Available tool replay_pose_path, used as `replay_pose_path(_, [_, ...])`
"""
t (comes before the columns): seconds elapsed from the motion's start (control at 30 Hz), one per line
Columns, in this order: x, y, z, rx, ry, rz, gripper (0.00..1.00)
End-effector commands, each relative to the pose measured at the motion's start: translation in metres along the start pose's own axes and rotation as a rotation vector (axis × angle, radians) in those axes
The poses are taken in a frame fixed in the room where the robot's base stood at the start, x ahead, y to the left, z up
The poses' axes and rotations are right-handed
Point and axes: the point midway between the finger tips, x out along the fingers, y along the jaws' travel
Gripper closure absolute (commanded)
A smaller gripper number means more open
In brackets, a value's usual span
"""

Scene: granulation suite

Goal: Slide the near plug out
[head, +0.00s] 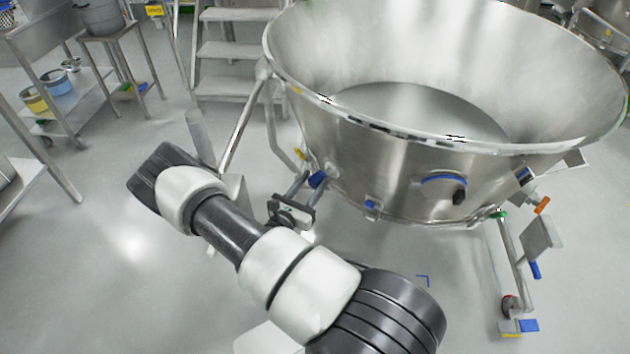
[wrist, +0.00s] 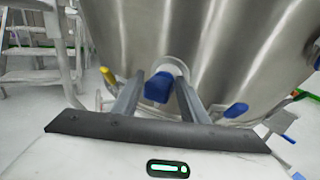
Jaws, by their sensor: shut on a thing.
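The near plug, a blue knob (head: 317,180), sits at the lower left side of the large steel bowl (head: 390,160). In the wrist view the blue plug (wrist: 157,87) shows between my two fingers, in front of a round pale fitting on the bowl wall. My gripper (head: 309,187) reaches the plug from the front left and is shut on it; the fingers also show in the wrist view (wrist: 160,93). How far the plug sits in its fitting is hidden.
Another blue plug (head: 371,207) is on the bowl to the right, also in the wrist view (wrist: 236,110). A yellow-handled part (wrist: 108,76) and a bowl leg stand left of my fingers. Steps (head: 238,45) are behind. The floor below is mostly clear.

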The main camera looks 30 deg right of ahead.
Motion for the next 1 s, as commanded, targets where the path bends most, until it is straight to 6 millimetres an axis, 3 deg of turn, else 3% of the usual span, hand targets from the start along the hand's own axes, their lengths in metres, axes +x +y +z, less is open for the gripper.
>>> replay_pose_path(0.03, [-0.003,-0.003,-0.003,-0.006,0.006,-0.004,0.58])
replay_pose_path(0.13, [-0.003,-0.003,-0.003,-0.005,0.005,-0.003,0.44])
replay_pose_path(0.53, [-0.010,0.000,-0.001,-0.002,0.005,0.001,0.44])
replay_pose_path(0.67, [-0.032,0.000,0.000,-0.003,0.004,0.003,0.44])
replay_pose_path(1.0, [-0.115,0.000,0.000,-0.003,0.004,0.003,0.44])
